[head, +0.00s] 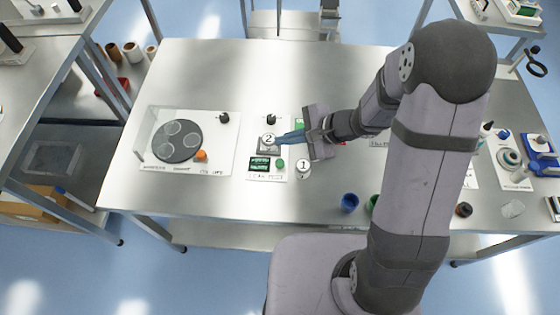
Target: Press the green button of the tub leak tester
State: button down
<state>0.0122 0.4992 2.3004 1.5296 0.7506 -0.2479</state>
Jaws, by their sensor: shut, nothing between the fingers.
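The tub leak tester (257,177) is a white panel on the steel table, with a small dark display (260,163) showing green readouts. The round green button (280,163) sits just right of the display and is uncovered. A white-lidded tub marked 2 (268,138) sits on the grey block of the tester. My gripper (278,141) is shut and empty, its bluish fingers pointing left. In the picture its tips are beside tub 2 and above the button; their height and any contact with the tub cannot be told.
A tub marked 1 (303,166) stands right of the tester. A panel with a dark disc (177,141) and an orange knob (201,155) lies to the left. A blue cup (349,203) stands near the front edge. The table (290,200) is bare in front of the tester.

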jog(key=shift+n, duration=0.3)
jog(key=shift+f, duration=0.15)
jog(key=b, duration=0.5)
send_over(284, 164)
notch_tip(284, 164, down, 7)
jog(key=shift+r, duration=0.1)
jog(key=shift+f+b, duration=0.9)
jog(key=shift+b, duration=0.15)
jog(key=shift+f+b, duration=0.95)
jog(key=shift+b, duration=0.35)
dwell(2.1)
jog(key=shift+r, duration=0.1)
dwell(0.3)
jog(key=shift+r+p, duration=0.65)
jog(key=shift+r, duration=0.25)
jog(key=shift+r, duration=0.15)
jog(key=shift+r+p, duration=1.85)
jog(key=shift+r, duration=0.55)
